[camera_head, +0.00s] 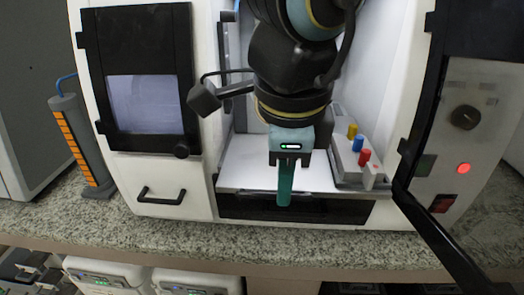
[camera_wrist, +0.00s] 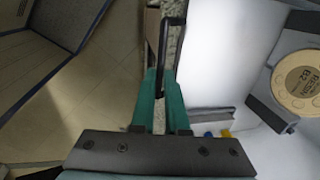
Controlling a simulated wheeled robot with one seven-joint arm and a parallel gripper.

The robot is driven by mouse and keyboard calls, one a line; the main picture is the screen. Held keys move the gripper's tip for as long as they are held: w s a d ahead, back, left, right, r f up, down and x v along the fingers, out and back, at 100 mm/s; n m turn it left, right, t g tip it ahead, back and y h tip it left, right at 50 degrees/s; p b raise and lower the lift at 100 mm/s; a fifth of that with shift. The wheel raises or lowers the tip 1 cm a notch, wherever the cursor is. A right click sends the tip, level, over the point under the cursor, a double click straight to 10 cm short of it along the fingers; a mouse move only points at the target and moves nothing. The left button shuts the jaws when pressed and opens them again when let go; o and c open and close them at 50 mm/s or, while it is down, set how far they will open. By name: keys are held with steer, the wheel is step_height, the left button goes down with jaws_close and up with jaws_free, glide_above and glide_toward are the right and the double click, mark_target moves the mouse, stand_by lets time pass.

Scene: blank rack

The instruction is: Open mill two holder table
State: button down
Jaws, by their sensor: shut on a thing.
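In the head view, the milling machine has an open front with a white holder table (camera_head: 245,165) inside it. My gripper (camera_head: 285,196) points down at the table's front edge, over the dark strip below it. In the wrist view, the green fingers of my gripper (camera_wrist: 163,85) are shut on a thin black handle (camera_wrist: 164,42). The white table surface (camera_wrist: 215,60) lies to the right of the handle. A round tan disc (camera_wrist: 301,80) with lettering sits in a grey holder at the right. My arm hides part of the machine's inside in the head view.
A grey block with yellow, blue and red knobs (camera_head: 357,157) stands on the right of the table. A black door frame (camera_head: 425,215) hangs open at the right. A closed drawer (camera_head: 165,205) is at the left. A granite counter (camera_head: 75,225) runs in front.

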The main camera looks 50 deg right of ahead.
steer(key=s+a, duration=0.4)
steer(key=a, duration=0.1)
steer(key=shift+a, duration=0.35)
steer(key=shift+s, duration=0.1)
steer(key=c, duration=0.9)
jaws_free()
steer(key=r, duration=0.3)
steer(key=s+a+r, duration=0.1)
steer(key=r, duration=0.6)
steer(key=shift+s+a+r, duration=0.15)
steer(key=shift+a+r, duration=0.15)
steer(key=shift+a, duration=0.05)
